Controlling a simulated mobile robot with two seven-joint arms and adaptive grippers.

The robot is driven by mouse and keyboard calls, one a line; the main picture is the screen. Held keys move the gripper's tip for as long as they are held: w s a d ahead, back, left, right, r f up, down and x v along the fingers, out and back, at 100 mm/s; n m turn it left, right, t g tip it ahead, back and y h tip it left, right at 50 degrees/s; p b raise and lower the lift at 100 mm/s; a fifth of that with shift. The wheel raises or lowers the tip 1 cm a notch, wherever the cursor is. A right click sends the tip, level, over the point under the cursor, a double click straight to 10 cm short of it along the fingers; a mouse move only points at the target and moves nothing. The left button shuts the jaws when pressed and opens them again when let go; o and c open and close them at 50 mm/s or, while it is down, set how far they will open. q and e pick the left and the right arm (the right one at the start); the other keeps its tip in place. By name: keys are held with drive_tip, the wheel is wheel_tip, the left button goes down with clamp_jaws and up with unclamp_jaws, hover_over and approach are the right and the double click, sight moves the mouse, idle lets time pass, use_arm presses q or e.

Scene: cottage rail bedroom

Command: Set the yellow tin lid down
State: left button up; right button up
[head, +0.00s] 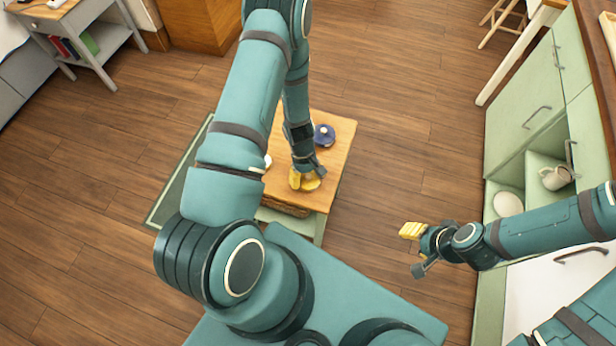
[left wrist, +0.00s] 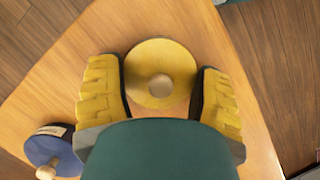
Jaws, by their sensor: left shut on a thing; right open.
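The yellow tin lid (left wrist: 178,62) is a round disc with a pale knob, seen between my yellow finger pads in the left wrist view. My left gripper (left wrist: 160,95) is shut on it. In the head view the lid (head: 312,184) and my left gripper (head: 303,180) are at the near part of a small wooden table top (head: 338,160). The lid looks level and over the wood; I cannot tell whether it touches it. My right gripper (head: 416,250) is open and empty over the floor, right of the table.
A blue lid with a knob (head: 323,135) lies farther back on the table top; it also shows in the left wrist view (left wrist: 58,148). A white object (head: 267,161) is partly hidden by my left arm. Green cabinets with a cream jug (head: 555,178) stand at right.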

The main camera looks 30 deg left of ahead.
use_arm(q)
drive_tip(key=shift+f, duration=0.1)
drive_tip(key=o, duration=0.5)
drive_tip(key=shift+f, duration=0.1)
drive_tip(key=o, duration=0.4)
drive_tip(key=shift+r, duration=0.4)
drive_tip(key=p+v, duration=0.3)
drive_tip(key=v, duration=0.8)
drive_tip(key=s+d+r+m+t, duration=0.1)
drive_tip(key=s+d+m, duration=0.2)
drive_tip(key=d+m, duration=0.2)
drive_tip(key=s+d+r+m+t, duration=0.2)
drive_tip(key=d+m, duration=0.3)
drive_tip(key=d, duration=0.7)
drive_tip(key=shift+s+t+h, duration=0.3)
drive_tip(key=shift+s+h, duration=0.1)
drive_tip(key=shift+s, duration=0.05)
